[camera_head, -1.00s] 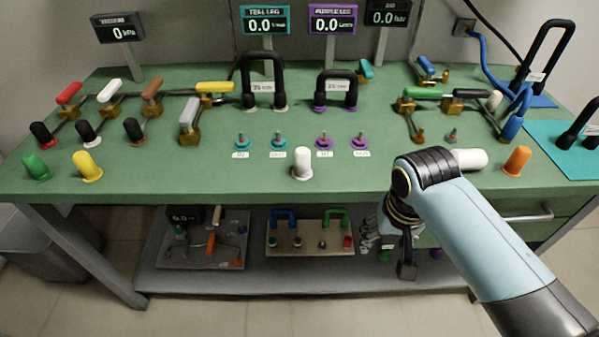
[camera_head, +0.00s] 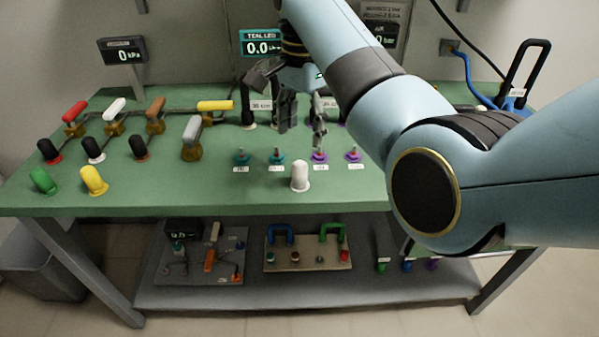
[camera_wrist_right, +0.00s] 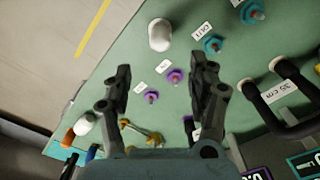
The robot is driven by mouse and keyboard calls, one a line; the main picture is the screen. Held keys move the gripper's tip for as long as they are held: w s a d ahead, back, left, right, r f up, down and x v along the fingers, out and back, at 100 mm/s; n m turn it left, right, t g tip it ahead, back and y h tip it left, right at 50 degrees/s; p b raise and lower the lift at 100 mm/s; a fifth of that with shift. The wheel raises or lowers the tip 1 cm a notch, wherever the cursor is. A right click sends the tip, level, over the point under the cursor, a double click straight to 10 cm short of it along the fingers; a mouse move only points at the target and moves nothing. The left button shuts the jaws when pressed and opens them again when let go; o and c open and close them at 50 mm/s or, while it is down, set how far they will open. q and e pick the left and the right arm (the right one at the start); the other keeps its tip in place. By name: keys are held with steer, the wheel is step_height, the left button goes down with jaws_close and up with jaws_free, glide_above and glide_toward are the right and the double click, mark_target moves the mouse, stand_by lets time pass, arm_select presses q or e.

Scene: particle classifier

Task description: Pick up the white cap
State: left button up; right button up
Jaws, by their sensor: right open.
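A white cap (camera_head: 300,176) stands upright near the front edge of the green table in the head view. It also shows at the top of the right wrist view (camera_wrist_right: 160,35), beyond my fingertips. My right gripper (camera_head: 304,128) is open and empty above the table, behind the cap and apart from it. Its two spread fingers show in the right wrist view (camera_wrist_right: 160,70). A second white cap (camera_wrist_right: 84,123) lies at the lower left of the right wrist view; my arm hides that spot in the head view. My left gripper is not in view.
Teal and purple studs (camera_head: 277,157) with labels stand just behind the cap. Black hose loops (camera_wrist_right: 273,92) stand near the gripper. Green (camera_head: 43,181) and yellow (camera_head: 94,181) caps and several valves are at left. The table front around the cap is clear.

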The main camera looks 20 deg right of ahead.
mark_target(301, 163)
step_height(301, 163, down, 5)
step_height(301, 163, down, 5)
steer(key=shift+s+a+f+b, duration=0.1)
steer(key=shift+a+f+b, duration=0.1)
steer(key=shift+b, duration=0.35)
steer(key=c, duration=1)
steer(key=shift+c, duration=0.2)
steer(key=shift+r, duration=0.15)
